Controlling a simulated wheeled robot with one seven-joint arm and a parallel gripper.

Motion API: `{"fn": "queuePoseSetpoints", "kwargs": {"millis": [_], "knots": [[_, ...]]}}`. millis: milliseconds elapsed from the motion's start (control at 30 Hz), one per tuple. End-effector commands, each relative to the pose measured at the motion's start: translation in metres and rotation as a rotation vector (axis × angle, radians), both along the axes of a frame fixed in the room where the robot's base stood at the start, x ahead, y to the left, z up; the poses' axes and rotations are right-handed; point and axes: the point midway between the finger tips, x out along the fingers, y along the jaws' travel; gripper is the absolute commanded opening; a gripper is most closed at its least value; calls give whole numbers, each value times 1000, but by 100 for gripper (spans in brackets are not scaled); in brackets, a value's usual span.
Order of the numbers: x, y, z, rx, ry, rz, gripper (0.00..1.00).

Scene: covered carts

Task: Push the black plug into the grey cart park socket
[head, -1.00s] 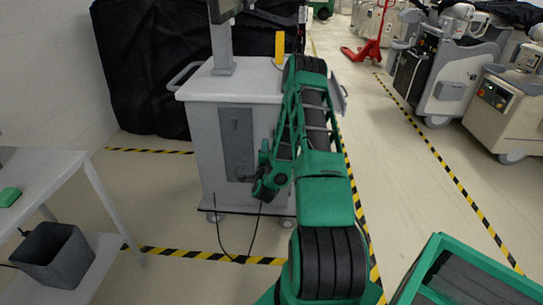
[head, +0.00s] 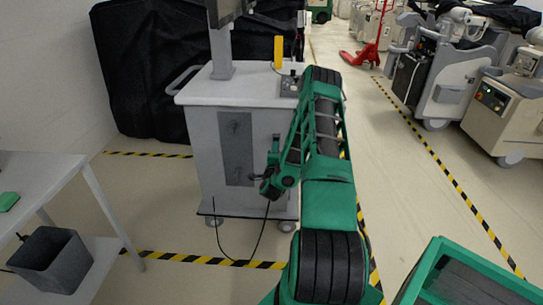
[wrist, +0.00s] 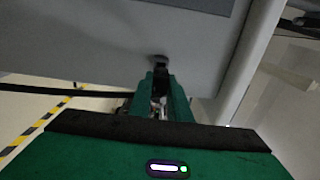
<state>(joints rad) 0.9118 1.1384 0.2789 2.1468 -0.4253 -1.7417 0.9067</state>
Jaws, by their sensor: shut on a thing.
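The grey cart (head: 208,135) stands upright ahead, with a darker grey panel (head: 236,150) on its near face. My gripper (head: 259,177) is in front of the panel's lower right part, pointing left. It is shut on the black plug, which shows between the fingertips in the wrist view (wrist: 161,74). A black cable (head: 266,222) hangs from the gripper and loops on the floor. In the wrist view, a dark round spot shows on the cart face at the plug's tip. I cannot tell whether it is the park socket, or whether the plug touches or enters it.
A white table (head: 50,180) with a green block (head: 8,201) stands at left, a dark grey bin (head: 52,260) on its lower shelf. A green-rimmed crate (head: 430,268) is at lower right. Black-covered equipment (head: 140,70) stands behind the cart.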

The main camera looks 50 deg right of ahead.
Motion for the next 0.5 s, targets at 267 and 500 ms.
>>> {"fn": "queuePoseSetpoints", "kwargs": {"millis": [267,500], "knots": [[5,-4,0,1,-1,1,0],[6,-5,0,1,0,2,0]]}}
